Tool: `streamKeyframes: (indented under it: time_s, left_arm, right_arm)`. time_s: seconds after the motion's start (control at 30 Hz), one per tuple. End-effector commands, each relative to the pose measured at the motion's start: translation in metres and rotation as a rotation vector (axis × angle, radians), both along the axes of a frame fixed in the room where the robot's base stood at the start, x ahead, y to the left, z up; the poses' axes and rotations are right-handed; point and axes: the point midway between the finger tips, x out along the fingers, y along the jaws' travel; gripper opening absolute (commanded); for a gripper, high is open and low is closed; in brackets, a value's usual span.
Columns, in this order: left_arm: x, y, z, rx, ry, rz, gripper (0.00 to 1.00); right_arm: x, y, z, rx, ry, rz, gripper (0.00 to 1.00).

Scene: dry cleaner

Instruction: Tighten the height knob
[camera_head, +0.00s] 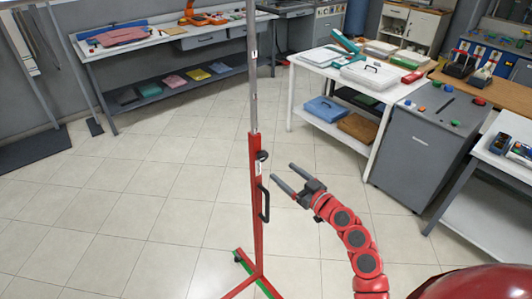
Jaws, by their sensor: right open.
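A red stand post (256,215) with a thinner silver pole (251,70) rising from it stands upright in the middle of the head view. A small black height knob (262,155) sticks out near the top of the red post, on its right side. A black loop handle (264,203) is fixed lower on the same side. My right gripper (282,172) is to the right of the post, open and empty, its two dark fingers pointing up-left toward the knob. It appears apart from the knob. My left gripper is not in view.
The stand's red and green feet (258,280) spread on the tiled floor. A white table (322,61) with cases and a grey cabinet (420,150) stand at right. A long workbench (160,38) is at the back left. The floor left of the post is clear.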

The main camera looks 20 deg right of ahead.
Motion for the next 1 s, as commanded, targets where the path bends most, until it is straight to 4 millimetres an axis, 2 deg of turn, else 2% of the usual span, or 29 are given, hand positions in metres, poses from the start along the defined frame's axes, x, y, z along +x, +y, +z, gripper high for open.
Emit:
streamKeyframes:
  time_s: [0.03, 0.2, 0.43, 0.63, 0.9, 0.93, 1.0]
  left_arm:
    - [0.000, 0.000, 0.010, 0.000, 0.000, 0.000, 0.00]
    - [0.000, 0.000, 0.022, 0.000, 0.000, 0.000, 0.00]
    - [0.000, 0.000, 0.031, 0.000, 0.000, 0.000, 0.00]
    - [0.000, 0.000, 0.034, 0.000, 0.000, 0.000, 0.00]
    - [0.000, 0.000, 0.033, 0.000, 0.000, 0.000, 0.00]
    - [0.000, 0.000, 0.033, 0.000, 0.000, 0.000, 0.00]
    - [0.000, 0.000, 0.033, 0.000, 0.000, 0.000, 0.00]
  right_arm:
    - [0.012, 0.007, 0.004, 0.002, 0.005, 0.005, 0.80]
    - [0.048, 0.018, 0.005, 0.003, 0.001, 0.001, 0.80]
    - [0.081, 0.029, 0.001, 0.002, 0.003, -0.001, 0.80]
    - [0.092, 0.034, -0.001, 0.002, 0.002, -0.001, 0.80]
    - [0.094, 0.034, -0.002, 0.001, 0.003, -0.002, 0.80]
    - [0.094, 0.034, -0.001, 0.001, 0.003, -0.002, 0.78]
    - [0.094, 0.034, -0.001, 0.001, 0.003, -0.002, 0.65]
